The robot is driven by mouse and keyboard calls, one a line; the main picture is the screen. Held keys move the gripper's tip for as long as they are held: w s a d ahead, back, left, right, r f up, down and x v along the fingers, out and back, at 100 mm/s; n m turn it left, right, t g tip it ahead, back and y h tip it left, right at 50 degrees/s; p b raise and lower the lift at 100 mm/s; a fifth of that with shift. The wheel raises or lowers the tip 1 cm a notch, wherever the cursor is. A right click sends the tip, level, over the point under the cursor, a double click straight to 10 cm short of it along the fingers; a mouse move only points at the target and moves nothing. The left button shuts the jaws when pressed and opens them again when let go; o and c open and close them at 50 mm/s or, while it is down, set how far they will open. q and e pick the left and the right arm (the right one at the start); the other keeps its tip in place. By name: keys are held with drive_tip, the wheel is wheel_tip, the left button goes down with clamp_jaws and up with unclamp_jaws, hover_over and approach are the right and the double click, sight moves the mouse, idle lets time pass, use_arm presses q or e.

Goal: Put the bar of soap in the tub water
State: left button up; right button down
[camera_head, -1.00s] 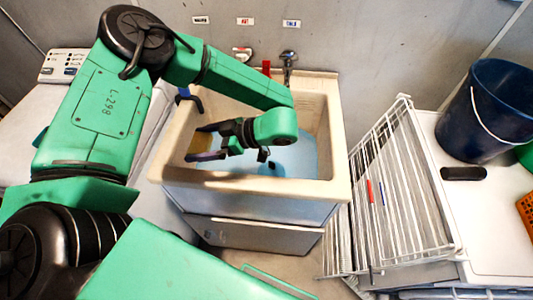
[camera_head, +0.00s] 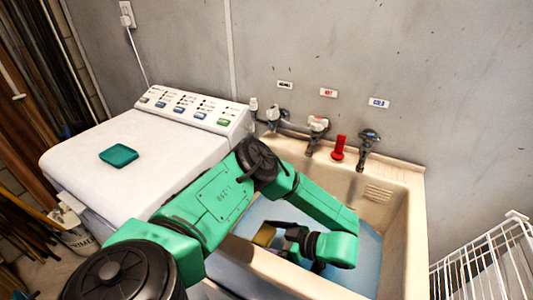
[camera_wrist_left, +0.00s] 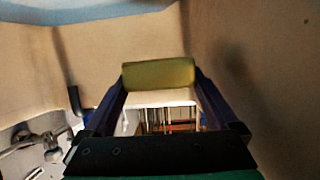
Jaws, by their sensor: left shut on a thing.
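The bar of soap (camera_head: 264,235) is a yellow-olive block. My left gripper (camera_head: 272,240) is shut on it, and in the left wrist view the soap (camera_wrist_left: 158,74) spans between the two dark fingers. The beige tub (camera_head: 407,190) holds light blue water (camera_head: 369,252). In the head view the gripper and soap lie within the tub's outline, toward its left side. A strip of blue water (camera_wrist_left: 75,12) shows at the top of the wrist view, apart from the soap. The exact height of the soap over the water cannot be told. My right gripper is not in view.
A white washing machine (camera_head: 85,150) with a green dish (camera_head: 118,155) on its lid stands left of the tub. Taps (camera_head: 318,125) and a red object (camera_head: 338,148) are at the tub's back edge. A white wire rack (camera_head: 490,262) is at the right.

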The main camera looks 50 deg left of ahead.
use_arm(q)
wheel_tip(320, 180, down, 9)
drive_tip(key=shift+r+b, duration=0.1)
drive_tip(key=shift+b, duration=0.45)
